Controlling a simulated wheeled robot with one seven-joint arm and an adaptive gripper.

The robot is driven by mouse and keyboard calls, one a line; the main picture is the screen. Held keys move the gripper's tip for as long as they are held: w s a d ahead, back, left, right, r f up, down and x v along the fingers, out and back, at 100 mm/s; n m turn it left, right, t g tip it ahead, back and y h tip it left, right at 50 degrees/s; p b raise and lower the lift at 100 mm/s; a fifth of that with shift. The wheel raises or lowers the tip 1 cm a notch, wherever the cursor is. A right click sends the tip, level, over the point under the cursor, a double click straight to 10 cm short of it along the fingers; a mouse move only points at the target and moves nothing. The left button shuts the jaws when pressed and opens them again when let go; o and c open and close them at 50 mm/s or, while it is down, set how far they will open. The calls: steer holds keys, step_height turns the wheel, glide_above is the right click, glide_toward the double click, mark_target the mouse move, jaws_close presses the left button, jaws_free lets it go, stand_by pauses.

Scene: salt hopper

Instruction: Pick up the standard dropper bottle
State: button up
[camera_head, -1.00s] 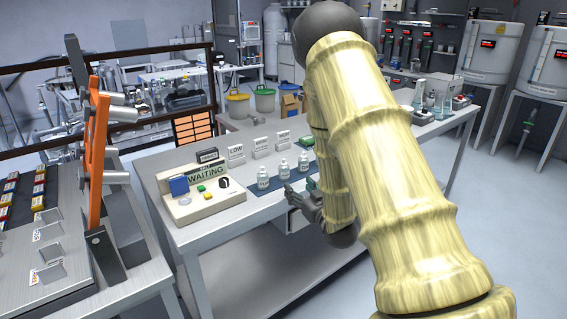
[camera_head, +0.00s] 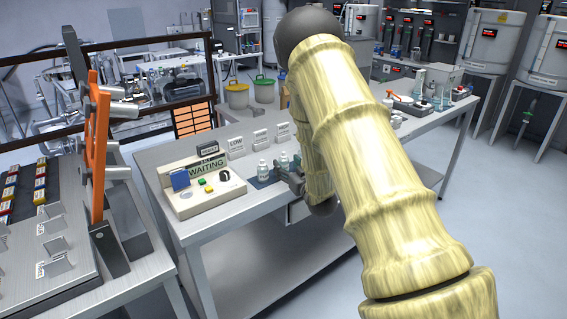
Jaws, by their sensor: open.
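Small white dropper bottles stand upright on a dark blue mat (camera_head: 262,183) on the bench. The left bottle (camera_head: 263,170) is in clear view. Another bottle (camera_head: 284,160) stands to its right, just behind my gripper in the picture. A third, seen earlier, is hidden now by my gripper or arm. Which bottle is the standard one cannot be read. My gripper (camera_head: 289,176) is open at the mat's right part, close to the bottles. I cannot tell whether a bottle is between its fingers, and my arm covers much of that area.
A control box (camera_head: 200,187) with a "WAITING" display sits left of the mat. Small sign cards, one reading LOW (camera_head: 236,145), stand behind the bottles. Glassware (camera_head: 437,98) and an orange-topped item stand at the bench's far right. An orange lever (camera_head: 97,150) rises at left.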

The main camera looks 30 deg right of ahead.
steer(key=shift+w, duration=0.95)
steer(key=c, duration=1.1)
steer(key=shift+r, duration=0.1)
steer(key=shift+d+r, duration=0.1)
steer(key=shift+r, duration=0.45)
steer(key=shift+s+r+b, duration=0.3)
steer(key=shift+r, duration=0.25)
steer(key=shift+s+r+b, duration=0.3)
steer(key=shift+r, duration=0.2)
steer(key=s, duration=0.5)
steer(key=s+r+b, duration=0.1)
steer(key=s, duration=0.4)
steer(key=s+d+b, duration=0.1)
steer(key=s, duration=0.4)
steer(key=shift+d+r, duration=0.1)
steer(key=shift+r, duration=0.25)
steer(key=shift+w, duration=0.1)
